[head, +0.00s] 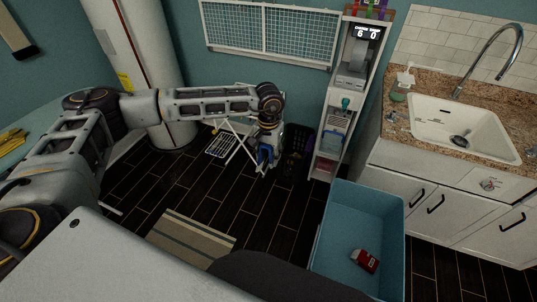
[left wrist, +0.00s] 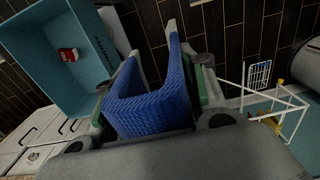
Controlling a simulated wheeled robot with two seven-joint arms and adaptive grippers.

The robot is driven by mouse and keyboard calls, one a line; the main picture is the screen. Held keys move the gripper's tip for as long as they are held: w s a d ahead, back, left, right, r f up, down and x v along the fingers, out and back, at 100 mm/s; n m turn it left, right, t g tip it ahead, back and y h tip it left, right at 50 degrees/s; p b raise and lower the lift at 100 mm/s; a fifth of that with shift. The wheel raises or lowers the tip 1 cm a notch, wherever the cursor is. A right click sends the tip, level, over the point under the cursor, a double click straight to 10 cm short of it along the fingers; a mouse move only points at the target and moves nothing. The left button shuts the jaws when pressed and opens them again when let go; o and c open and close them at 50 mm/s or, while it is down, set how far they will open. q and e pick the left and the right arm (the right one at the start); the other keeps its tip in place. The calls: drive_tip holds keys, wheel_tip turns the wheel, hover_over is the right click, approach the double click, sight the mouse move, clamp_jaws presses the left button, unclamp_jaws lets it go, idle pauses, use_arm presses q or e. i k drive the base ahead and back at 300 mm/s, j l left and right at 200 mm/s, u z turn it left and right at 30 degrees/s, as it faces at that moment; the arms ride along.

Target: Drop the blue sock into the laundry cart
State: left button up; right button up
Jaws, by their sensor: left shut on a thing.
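The blue sock (left wrist: 150,105) is held between the fingers of my left gripper (left wrist: 155,75), and fills the middle of the left wrist view. In the head view my left gripper (head: 265,160) hangs pointing down over the dark floor, with a bit of blue sock (head: 263,155) at its fingers. The laundry cart is a light blue open bin (head: 335,195) at the lower right, right of and nearer than the gripper. A small red and white box (head: 365,261) lies inside it. The cart also shows at upper left in the left wrist view (left wrist: 38,65). My right gripper is out of view.
A white folding rack (head: 222,143) and a dark basket (head: 297,150) stand near the gripper. A narrow shelf unit (head: 322,165) and the sink counter (head: 385,152) are to the right. A striped mat (head: 190,238) lies on the floor; floor between it and the cart is clear.

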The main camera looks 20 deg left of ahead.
sight(333, 236)
drive_tip(key=i+l, duration=0.1)
drive_tip(key=l, duration=1.45)
drive_tip(key=i, duration=0.05)
